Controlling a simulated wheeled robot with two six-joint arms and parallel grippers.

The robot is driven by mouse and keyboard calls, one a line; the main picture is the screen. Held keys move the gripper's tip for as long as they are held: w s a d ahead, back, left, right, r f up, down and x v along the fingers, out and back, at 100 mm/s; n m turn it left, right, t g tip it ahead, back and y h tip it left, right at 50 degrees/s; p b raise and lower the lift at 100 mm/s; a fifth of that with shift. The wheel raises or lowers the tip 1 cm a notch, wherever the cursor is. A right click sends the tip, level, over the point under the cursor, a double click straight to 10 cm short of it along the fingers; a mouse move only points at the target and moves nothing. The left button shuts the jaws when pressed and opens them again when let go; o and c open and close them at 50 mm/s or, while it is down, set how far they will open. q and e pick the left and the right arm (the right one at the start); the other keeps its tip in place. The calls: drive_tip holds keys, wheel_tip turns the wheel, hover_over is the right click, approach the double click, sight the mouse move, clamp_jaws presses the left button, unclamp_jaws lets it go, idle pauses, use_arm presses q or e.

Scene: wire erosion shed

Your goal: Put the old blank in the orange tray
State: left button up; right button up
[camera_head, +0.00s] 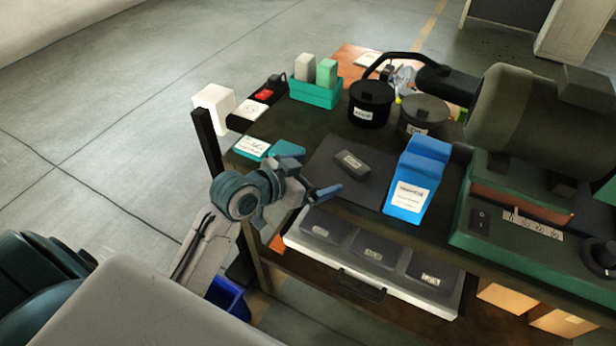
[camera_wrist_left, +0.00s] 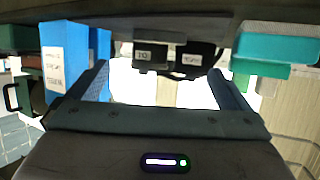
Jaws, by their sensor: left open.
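A small dark block with a pale label (camera_head: 351,160), apparently the old blank, lies on the dark mat (camera_head: 385,180) on the bench top. My left gripper (camera_head: 313,173) is open and empty, just left of this block and apart from it. In the left wrist view, which looks upside down, a labelled dark block (camera_wrist_left: 150,56) shows ahead, between the two fingers (camera_wrist_left: 165,85). An orange surface (camera_head: 347,56) at the bench's far edge may be the orange tray; it is partly hidden by items. My right gripper is not in view.
A blue box (camera_head: 408,198) stands right of the mat, a teal holder (camera_head: 317,90) and black pots (camera_head: 371,104) behind. A large green machine (camera_head: 510,230) fills the right. The mat around the block is clear.

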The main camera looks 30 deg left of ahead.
use_arm(q)
drive_tip(key=s, duration=0.1)
drive_tip(key=p, duration=0.2)
approach(354, 161)
drive_tip(key=shift+w+d+f, duration=0.1)
drive_tip(key=shift+w+d, duration=0.1)
drive_tip(key=shift+w, duration=0.35)
drive_tip(key=shift+w+d, duration=0.2)
drive_tip(key=shift+w, duration=0.35)
drive_tip(key=p+x, duration=0.1)
drive_tip(key=x, duration=0.1)
drive_tip(key=p+x, duration=0.1)
drive_tip(key=x, duration=0.2)
drive_tip(key=shift+s+f+p, duration=0.2)
drive_tip(key=shift+f+p, duration=0.15)
drive_tip(key=shift+f, duration=0.05)
drive_tip(key=shift+w+d+f, duration=0.2)
drive_tip(key=shift+w+f, duration=0.05)
drive_tip(key=shift+w, duration=0.05)
drive_tip(key=shift+s, duration=0.1)
drive_tip(key=c, duration=1.1)
drive_tip(key=shift+r, duration=0.1)
drive_tip(key=c, duration=0.3)
drive_tip(key=shift+r, duration=0.1)
